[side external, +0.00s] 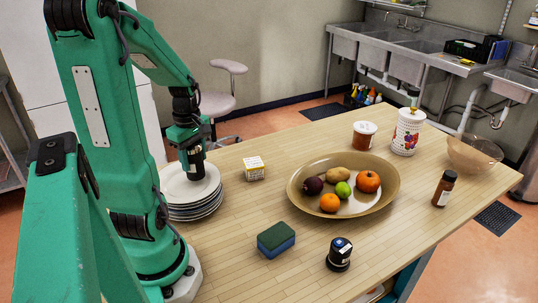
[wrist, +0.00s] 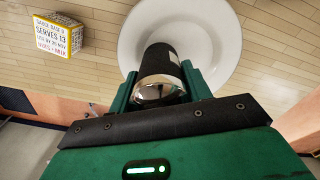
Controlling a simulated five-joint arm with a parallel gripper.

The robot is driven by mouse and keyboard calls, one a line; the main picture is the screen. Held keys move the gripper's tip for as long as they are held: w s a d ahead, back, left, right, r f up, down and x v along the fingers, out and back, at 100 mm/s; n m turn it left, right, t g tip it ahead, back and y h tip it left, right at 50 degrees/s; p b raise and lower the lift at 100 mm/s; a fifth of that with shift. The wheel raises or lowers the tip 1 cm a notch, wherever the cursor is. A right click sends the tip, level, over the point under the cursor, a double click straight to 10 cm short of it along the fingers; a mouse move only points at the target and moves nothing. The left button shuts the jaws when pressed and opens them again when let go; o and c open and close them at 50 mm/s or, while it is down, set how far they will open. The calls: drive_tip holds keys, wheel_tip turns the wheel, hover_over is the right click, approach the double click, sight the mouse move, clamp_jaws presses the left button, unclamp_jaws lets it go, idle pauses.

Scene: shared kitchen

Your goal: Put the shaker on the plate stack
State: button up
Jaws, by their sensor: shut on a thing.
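The plate stack (side external: 196,210) of white plates stands on the wooden table at the left of the side view, beside my arm. The top plate (wrist: 220,45) also shows in the wrist view behind the held shaker. My gripper (side external: 187,148) points down over the stack and is shut on the dark shaker (side external: 193,168). In the wrist view the shaker (wrist: 159,82) is a black cylinder with a shiny metal end, between the green fingers. It is over the top plate; I cannot tell whether its lower end touches the plate.
A small white-and-yellow box (side external: 254,169) is right of the stack. A wide bowl (side external: 297,196) of fruit stands mid-table. A sponge (side external: 276,240) and black jar (side external: 339,254) are in front. A brown bottle (side external: 445,188), canister (side external: 408,132) and glass bowl (side external: 478,153) stand farther right.

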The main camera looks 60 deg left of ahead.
drive_tip(key=shift+f, duration=0.1)
drive_tip(key=o, duration=1)
drive_tip(key=shift+o, duration=0.2)
wheel_tip(320, 180, up, 12)
drive_tip(key=shift+r, duration=0.2)
drive_tip(key=shift+d, duration=0.1)
drive_tip(key=w+d+m+t, duration=0.2)
drive_tip(key=w+d+m, duration=0.1)
drive_tip(key=d+m, duration=0.8)
drive_tip(key=w+d+m+t, duration=0.2)
drive_tip(key=d+m+t, duration=0.1)
drive_tip(key=d+m, duration=0.8)
drive_tip(key=shift+w+d+r+m+t, duration=0.15)
drive_tip(key=shift+w+d+m+t, duration=0.2)
drive_tip(key=shift+m, duration=0.35)
